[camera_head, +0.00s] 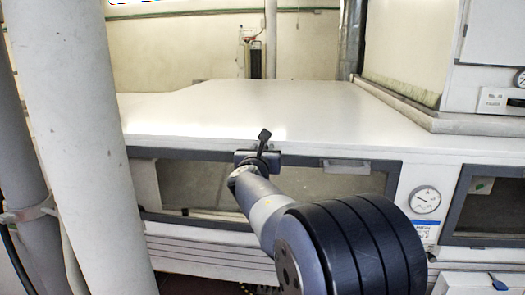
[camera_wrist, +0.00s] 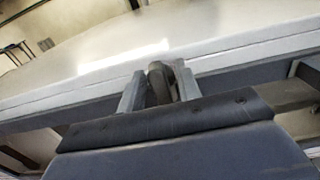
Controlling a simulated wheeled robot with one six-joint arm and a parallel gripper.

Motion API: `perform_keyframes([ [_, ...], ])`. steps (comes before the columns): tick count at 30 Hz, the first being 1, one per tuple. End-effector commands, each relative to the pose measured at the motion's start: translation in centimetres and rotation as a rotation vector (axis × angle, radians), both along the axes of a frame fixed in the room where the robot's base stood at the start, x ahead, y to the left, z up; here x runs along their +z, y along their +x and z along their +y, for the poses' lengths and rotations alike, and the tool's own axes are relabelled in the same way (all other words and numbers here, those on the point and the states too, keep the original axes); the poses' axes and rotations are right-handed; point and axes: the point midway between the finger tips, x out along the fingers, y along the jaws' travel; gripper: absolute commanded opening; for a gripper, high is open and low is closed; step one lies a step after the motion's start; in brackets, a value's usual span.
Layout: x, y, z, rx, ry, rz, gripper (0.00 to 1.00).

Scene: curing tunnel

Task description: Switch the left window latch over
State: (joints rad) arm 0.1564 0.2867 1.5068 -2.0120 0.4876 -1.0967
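The left window latch (camera_head: 265,138) is a dark lever with a knobbed end. It stands up, leaning slightly right, from a dark bracket at the top edge of the left window frame in the head view. In the wrist view the dark latch (camera_wrist: 159,82) shows between my two grey fingertips. My gripper (camera_wrist: 159,88) has its fingers apart, one on each side of the latch; whether they touch it is not clear. In the head view my gripper (camera_head: 245,176) reaches up to the window frame just below the latch. My wrist hides part of the window.
A white bench-like top (camera_head: 240,105) lies behind the latch. A thick pale pipe (camera_head: 85,150) stands at the left. A round gauge (camera_head: 425,200) and a second window (camera_head: 490,205) are to the right. The left window (camera_head: 330,185) has a bright handle on its top rail.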

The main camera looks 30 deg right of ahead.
Motion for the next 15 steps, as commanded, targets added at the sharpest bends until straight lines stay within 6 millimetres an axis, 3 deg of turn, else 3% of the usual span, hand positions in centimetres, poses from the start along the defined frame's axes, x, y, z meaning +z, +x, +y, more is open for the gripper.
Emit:
perform_keyframes([
  [10,0.0,-0.2,0.2,0.0,0.002,-0.001,0.36],
  [15,0.0,-1.8,1.3,0.002,0.001,-0.003,0.36],
])
